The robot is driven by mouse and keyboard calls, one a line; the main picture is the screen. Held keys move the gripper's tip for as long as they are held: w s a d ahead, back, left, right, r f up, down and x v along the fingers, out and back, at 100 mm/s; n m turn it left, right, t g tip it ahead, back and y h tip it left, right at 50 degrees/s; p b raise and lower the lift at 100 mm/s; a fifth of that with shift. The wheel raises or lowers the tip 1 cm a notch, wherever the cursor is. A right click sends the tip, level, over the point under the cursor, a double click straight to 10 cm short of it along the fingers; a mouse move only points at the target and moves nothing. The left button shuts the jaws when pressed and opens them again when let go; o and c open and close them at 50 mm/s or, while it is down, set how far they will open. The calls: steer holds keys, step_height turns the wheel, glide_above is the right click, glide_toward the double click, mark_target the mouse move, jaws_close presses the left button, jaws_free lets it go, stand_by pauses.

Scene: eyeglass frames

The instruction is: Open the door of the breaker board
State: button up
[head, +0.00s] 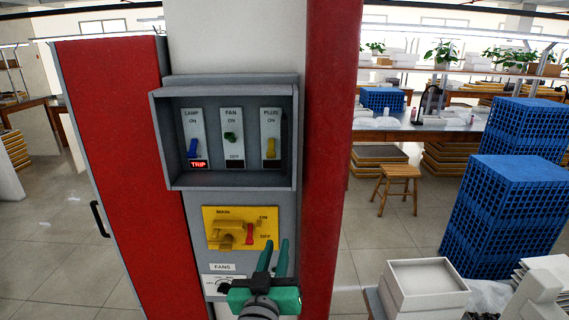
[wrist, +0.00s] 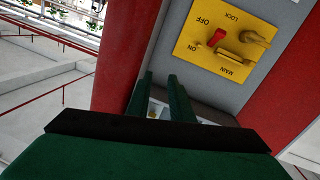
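The breaker board (head: 171,83) is a grey recessed box on the column, with a raised rim. Its lamp lever (head: 193,148) is blue and low, above a lit red TRIP sign. A green fan lever (head: 230,137) and a yellow plug lever (head: 270,148) stand beside it. I cannot tell whether a clear door covers the box. Below is the yellow main plate (head: 212,214) with a red lever and a yellow handle; it shows upside down in the wrist view (wrist: 190,65). My gripper (head: 276,243) is open and empty, in front of the panel's lower right. Its fingers also show in the wrist view (wrist: 159,78).
A fans panel (head: 222,267), partly hidden by my gripper, sits under the main plate. A red cabinet (head: 115,150) with a black handle stands left. A red column face (head: 332,120) is right. White boxes (head: 427,285) and blue crates (head: 505,215) stand further right.

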step_height(320, 180, up, 13)
steer(key=m+h, duration=0.1)
steer(key=m, duration=0.2)
glide_toward(284, 148)
steer(key=w, duration=0.3)
steer(key=w+d, duration=0.1)
steer(key=w, duration=0.3)
steer(key=w+d, duration=0.1)
steer(key=w, duration=0.2)
steer(key=shift+w+f, duration=0.1)
steer(key=shift+w, duration=0.2)
jaws_close()
